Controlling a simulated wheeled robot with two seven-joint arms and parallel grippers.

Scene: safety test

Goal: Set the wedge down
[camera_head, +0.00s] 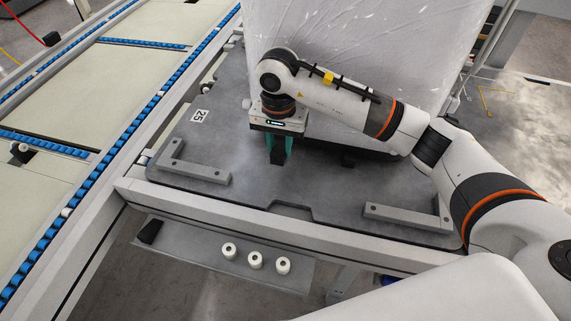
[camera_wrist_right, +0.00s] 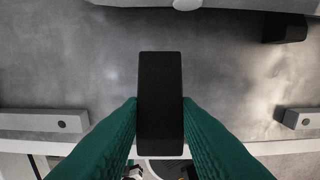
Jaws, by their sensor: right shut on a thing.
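The black wedge (camera_wrist_right: 160,105) is a dark block held between the green fingers of my right gripper (camera_wrist_right: 160,122) in the right wrist view. In the head view my right gripper (camera_head: 278,152) points down over the grey platform (camera_head: 255,188), close in front of the wrapped load. The wedge shows there only as a small dark patch between the fingers. I cannot tell whether its underside touches the platform. My left gripper is not in view.
The tall wrapped load (camera_head: 365,60) stands behind, with another black wedge (camera_head: 348,160) at its base. Metal corner brackets (camera_head: 190,172) (camera_head: 405,217) sit at the platform's front corners. A lower shelf (camera_head: 205,250) holds a black wedge (camera_head: 150,232) and white rollers (camera_head: 255,260). A conveyor (camera_head: 60,100) runs left.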

